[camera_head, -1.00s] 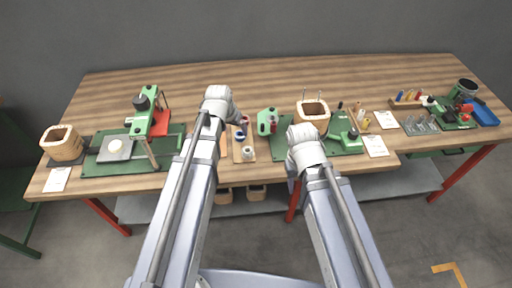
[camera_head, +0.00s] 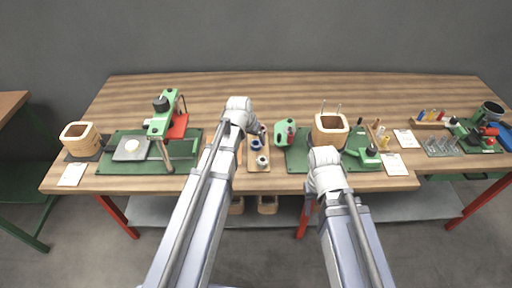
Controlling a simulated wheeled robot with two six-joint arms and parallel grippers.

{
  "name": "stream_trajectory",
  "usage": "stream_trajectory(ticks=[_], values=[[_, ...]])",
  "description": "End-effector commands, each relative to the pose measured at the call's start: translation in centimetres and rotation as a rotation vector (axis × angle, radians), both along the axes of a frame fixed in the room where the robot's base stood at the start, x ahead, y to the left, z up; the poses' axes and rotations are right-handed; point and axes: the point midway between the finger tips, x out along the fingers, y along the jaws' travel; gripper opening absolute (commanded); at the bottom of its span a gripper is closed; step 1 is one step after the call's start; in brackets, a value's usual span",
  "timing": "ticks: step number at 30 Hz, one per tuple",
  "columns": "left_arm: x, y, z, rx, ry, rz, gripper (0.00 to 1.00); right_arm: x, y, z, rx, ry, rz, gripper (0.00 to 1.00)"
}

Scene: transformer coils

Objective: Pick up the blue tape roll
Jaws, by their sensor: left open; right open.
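The blue tape roll (camera_head: 256,143) is a small dark blue ring on a narrow wooden board (camera_head: 252,167) near the middle of the bench. A white roll (camera_head: 262,161) lies just in front of it on the same board. My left gripper (camera_head: 261,131) is open, small in view and partly hidden by its wrist. It is just behind the blue roll, appearing empty; contact cannot be told. My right gripper (camera_head: 324,155) is open over the front of the middle green mat, right of the board, with its fingers mostly hidden by the wrist.
A wooden coil former (camera_head: 330,129) stands behind my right wrist. A green press (camera_head: 163,122) stands at left on a green mat (camera_head: 118,166). The bench's back strip (camera_head: 300,88) is clear.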

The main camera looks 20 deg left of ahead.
Motion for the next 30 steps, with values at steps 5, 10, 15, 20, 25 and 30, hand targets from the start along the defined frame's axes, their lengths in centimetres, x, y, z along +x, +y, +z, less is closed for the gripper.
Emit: stream_trajectory(ticks=[5,10,15,20,25,30], values=[[1.1,-0.3,-2.4,0.0,0.0,0.0,0.88,0.0,0.0,-2.4,0.0,0.0,0.0,0.5],[1.8,-0.5,-4.2,0.0,0.0,0.0,0.88,0.0,0.0,-4.2,0.0,0.0,0.0,0.5],[2.0,-0.5,-4.3,0.0,0.0,0.0,0.88,0.0,0.0,-4.3,0.0,0.0,0.0,0.5],[1.9,-0.5,-4.2,0.0,0.0,0.0,0.85,0.0,0.0,-4.2,0.0,0.0,0.0,0.5],[2.0,-0.5,-4.2,0.0,0.0,0.0,0.66,0.0,0.0,-4.2,0.0,0.0,0.0,0.5],[1.9,-0.5,-4.2,0.0,0.0,0.0,0.46,0.0,0.0,-4.2,0.0,0.0,0.0,0.5]])
